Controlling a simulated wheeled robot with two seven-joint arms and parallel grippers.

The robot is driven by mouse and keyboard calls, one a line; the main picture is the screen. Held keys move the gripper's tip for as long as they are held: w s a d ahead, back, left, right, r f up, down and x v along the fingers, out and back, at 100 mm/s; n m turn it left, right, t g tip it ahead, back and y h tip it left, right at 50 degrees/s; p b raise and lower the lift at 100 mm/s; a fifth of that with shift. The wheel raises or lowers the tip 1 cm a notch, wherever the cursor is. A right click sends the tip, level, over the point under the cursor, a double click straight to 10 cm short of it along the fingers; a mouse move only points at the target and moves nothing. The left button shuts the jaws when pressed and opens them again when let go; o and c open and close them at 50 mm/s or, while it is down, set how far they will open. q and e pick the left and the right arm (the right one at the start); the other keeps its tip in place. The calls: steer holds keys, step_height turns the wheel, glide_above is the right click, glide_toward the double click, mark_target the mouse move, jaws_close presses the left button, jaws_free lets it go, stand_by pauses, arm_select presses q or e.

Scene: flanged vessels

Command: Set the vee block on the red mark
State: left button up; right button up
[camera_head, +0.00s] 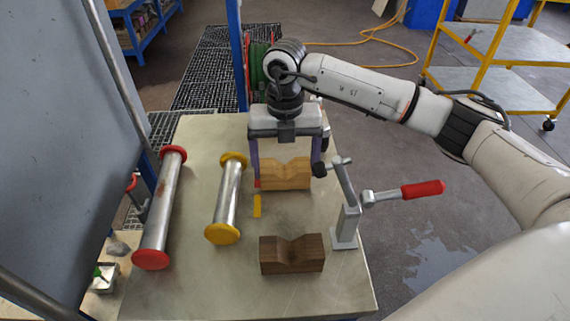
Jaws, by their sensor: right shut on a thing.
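My right gripper (289,172) points down over the far part of the table, shut on a light wooden vee block (286,180), one finger at each end. The block is level, notch up, at or just above the tabletop; I cannot tell if it touches. A small bit of red (257,184) shows at the block's left end, by the left finger; it may be part of the red mark, with the rest hidden. A second, darker vee block (291,262) stands on the table nearer to me. My left gripper is not in view.
On the table (190,290), a yellow-flanged pipe (228,198) and a longer red-flanged pipe (160,210) lie at left. A yellow strip (257,206) lies between pipe and blocks. A toggle clamp (347,215) with a red handle stands close right of the blocks.

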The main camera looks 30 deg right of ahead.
mark_target(285, 172)
steer(key=shift+f, duration=0.1)
steer(key=shift+f, duration=0.15)
steer(key=o, duration=1.1)
step_height(285, 172, up, 12)
steer(key=shift+r, duration=0.2)
